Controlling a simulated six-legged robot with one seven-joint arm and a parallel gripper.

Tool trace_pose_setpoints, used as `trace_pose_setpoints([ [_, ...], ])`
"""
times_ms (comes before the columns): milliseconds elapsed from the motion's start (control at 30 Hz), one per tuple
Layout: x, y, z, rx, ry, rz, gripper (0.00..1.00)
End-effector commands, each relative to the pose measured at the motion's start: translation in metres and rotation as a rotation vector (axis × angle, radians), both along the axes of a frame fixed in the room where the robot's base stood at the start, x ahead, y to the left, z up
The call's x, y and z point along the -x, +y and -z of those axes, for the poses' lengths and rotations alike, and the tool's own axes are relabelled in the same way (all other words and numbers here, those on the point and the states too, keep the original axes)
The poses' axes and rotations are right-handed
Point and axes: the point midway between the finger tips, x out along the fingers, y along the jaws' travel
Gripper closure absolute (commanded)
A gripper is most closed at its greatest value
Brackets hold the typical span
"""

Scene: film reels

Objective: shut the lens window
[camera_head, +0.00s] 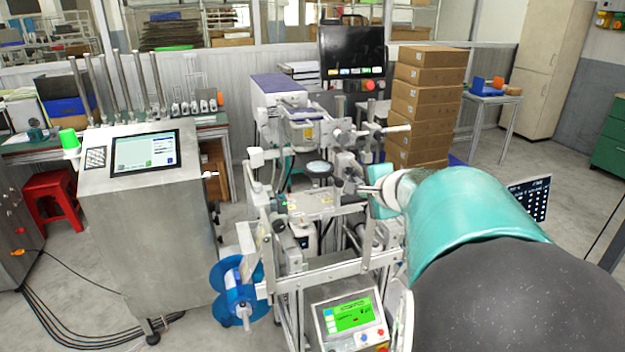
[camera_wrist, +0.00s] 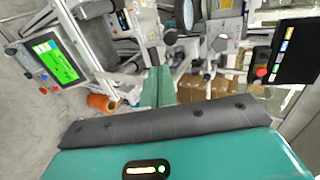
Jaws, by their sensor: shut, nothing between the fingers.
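A round, dark-rimmed glass lens (camera_head: 320,168), which looks like the lens window, sits on the machine in the middle of the head view. A round lens in the wrist view (camera_wrist: 152,26), near the top middle, appears to be the same one. I cannot tell its hinge or how far open it stands. My gripper (camera_head: 364,189) is to the right of the lens and a little lower in the head view. In the wrist view my teal fingers (camera_wrist: 158,84) are together and empty, below the lens and apart from it in the picture.
The machine's metal frame, knobs and handles (camera_head: 397,129) crowd around my gripper. A green-screen panel (camera_head: 350,315) stands in front, and a black monitor (camera_head: 352,50) behind. Stacked cardboard boxes (camera_head: 425,105) stand behind right. A steel console (camera_head: 145,220) stands left, with floor between.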

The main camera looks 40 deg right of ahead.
Motion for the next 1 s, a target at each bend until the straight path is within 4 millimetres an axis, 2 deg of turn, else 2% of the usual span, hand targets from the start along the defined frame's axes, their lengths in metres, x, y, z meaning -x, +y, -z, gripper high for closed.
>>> trace_pose_setpoints([
  [333,-0.057,-0.015,0.035,-0.001,0.003,-0.004,1.0],
  [500,-0.083,-0.023,0.032,0.002,0.001,-0.006,1.0],
  [700,-0.096,-0.026,0.032,0.002,-0.002,-0.005,1.0],
  [1000,-0.097,-0.026,0.031,0.002,-0.002,-0.005,1.0],
])
